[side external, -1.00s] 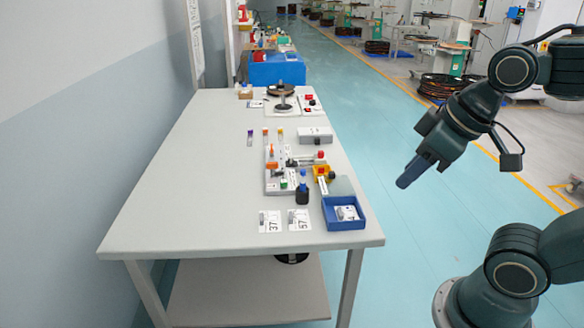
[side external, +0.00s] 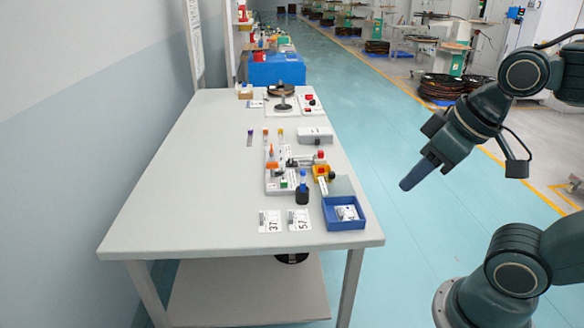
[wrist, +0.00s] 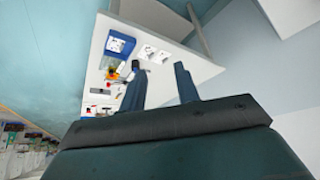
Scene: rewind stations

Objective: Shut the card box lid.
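The card box (side external: 346,226) is a blue open-topped box at the table's near right corner, with white cards (side external: 346,212) showing inside. A flat grey-green panel (side external: 341,186) is at its far side; it looks like the lid swung open, though its exact tilt is hard to tell. The box also shows at the upper left in the wrist view (wrist: 107,46). My gripper (side external: 408,184) is in the air to the right of the table, apart from the box. In the wrist view its two fingers (wrist: 157,67) stand apart with nothing between them.
Two printed cards (side external: 284,221) lie left of the box. A dark bottle with a blue top (side external: 302,190) and a station with small coloured parts (side external: 274,180) stand just beyond. A grey box (side external: 315,136) is farther back. The table's left side (side external: 180,200) is clear.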

